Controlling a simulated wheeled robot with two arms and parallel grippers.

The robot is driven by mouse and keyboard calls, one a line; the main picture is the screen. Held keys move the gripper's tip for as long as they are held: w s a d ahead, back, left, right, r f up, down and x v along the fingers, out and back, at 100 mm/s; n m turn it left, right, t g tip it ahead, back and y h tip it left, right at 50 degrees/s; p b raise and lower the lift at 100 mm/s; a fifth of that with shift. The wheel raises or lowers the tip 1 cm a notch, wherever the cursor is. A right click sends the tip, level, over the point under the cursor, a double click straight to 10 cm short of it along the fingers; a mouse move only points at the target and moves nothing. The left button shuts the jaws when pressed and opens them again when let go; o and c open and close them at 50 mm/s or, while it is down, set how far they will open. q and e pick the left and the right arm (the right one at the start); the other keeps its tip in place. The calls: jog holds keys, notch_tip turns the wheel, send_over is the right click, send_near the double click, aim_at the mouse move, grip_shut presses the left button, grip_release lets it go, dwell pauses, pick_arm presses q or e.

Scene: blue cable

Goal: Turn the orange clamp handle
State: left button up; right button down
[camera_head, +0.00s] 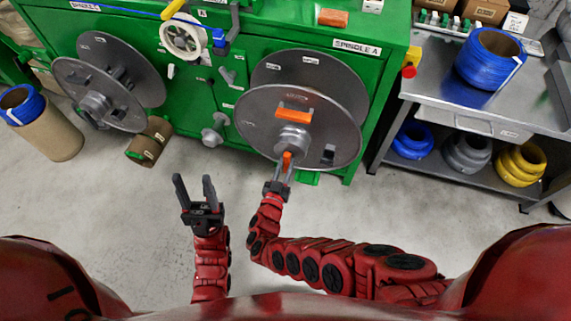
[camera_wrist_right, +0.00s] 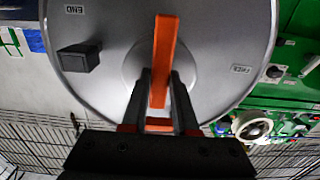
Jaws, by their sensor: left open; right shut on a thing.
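The orange clamp handle (camera_wrist_right: 164,55) stands as a long bar across the hub of a grey reel disc (camera_wrist_right: 215,60) in the right wrist view. My right gripper (camera_wrist_right: 160,95) is shut on its lower part, with dark fingers on both sides. In the head view my right gripper (camera_head: 281,172) reaches up to the lower front of the reel disc (camera_head: 253,128), and an orange piece (camera_head: 287,158) shows between its fingers. Another orange bar (camera_head: 293,112) shows above the hub. My left gripper (camera_head: 197,195) is open and empty over the floor, left of the right one.
The green machine (camera_head: 377,60) carries the reel and a second reel (camera_head: 115,85) at left. A metal cart (camera_head: 440,100) with a blue cable coil (camera_head: 488,58) stands at right. A tan drum (camera_head: 50,135) stands at left. The floor in front is clear.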

jog(key=c, duration=0.7)
grip_release()
jog(key=p+v, duration=0.1)
jog(key=v, duration=1.6)
jog(key=shift+s, duration=0.15)
jog(key=shift+r, duration=0.1)
